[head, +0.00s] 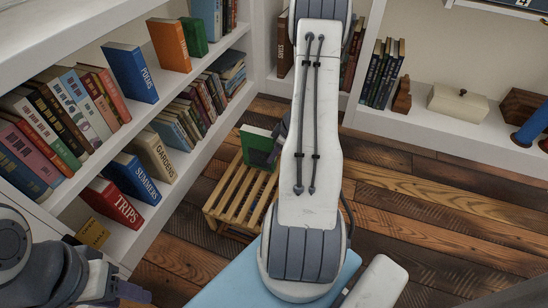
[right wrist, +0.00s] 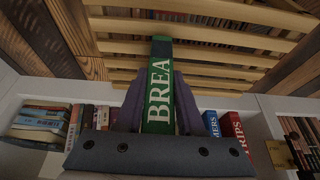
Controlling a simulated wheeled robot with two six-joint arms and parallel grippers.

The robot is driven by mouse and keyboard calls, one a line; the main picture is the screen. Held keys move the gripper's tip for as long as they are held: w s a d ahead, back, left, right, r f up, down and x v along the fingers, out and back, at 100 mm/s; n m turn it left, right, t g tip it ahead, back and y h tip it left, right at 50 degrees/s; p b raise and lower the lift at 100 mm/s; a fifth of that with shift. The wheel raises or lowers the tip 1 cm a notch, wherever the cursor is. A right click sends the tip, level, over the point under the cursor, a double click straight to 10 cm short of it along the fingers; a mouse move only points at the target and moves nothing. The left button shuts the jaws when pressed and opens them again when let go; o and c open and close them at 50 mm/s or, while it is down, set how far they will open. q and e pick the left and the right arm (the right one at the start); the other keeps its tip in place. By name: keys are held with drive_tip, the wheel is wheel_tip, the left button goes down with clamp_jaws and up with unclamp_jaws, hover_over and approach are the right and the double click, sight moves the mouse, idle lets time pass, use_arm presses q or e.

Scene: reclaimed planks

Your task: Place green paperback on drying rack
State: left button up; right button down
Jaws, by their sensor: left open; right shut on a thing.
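The green paperback (head: 256,141) is at the far end of the slatted wooden drying rack (head: 212,214) in the head view, partly hidden by my right gripper. My right gripper (head: 279,148) is shut on it. I cannot tell whether the book touches the slats. My left gripper (head: 128,292) is open at the bottom left, away from the rack.
White shelves (head: 150,236) with many books line the left side, close to the rack. A low back shelf holds a cream box (head: 458,103) and more books. The plank floor (head: 430,205) to the right is clear. My right arm hides the middle of the view.

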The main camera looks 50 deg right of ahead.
drive_tip(key=shift+f, duration=0.2)
drive_tip(key=shift+f, duration=0.1)
drive_tip(key=shift+f, duration=0.1)
drive_tip(key=c, duration=0.5)
unclamp_jaws()
